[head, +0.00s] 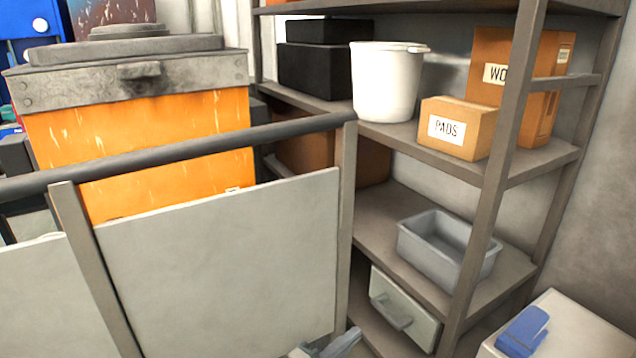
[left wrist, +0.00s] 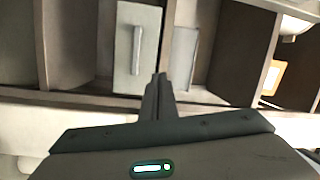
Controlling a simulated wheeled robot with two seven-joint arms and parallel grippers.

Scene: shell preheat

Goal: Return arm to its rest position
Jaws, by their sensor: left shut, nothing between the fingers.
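My left gripper (head: 333,345) shows only in part at the bottom edge of the head view, low in front of the shelf rack. In the left wrist view its fingers (left wrist: 158,92) are together, with nothing between them. They point toward the rack, where a pale drawer-like box with a bar handle (left wrist: 137,50) shows beyond them. The same pale box (head: 404,308) sits low on the rack in the head view. The gripper looks apart from it. My right gripper is in neither view.
A grey panel barrier (head: 225,270) with a dark rail stands left of the rack, before an orange bin (head: 150,130). The rack holds a white bucket (head: 387,82), a PADS carton (head: 457,128) and a grey tray (head: 445,245). A blue object (head: 522,332) lies on a white surface at right.

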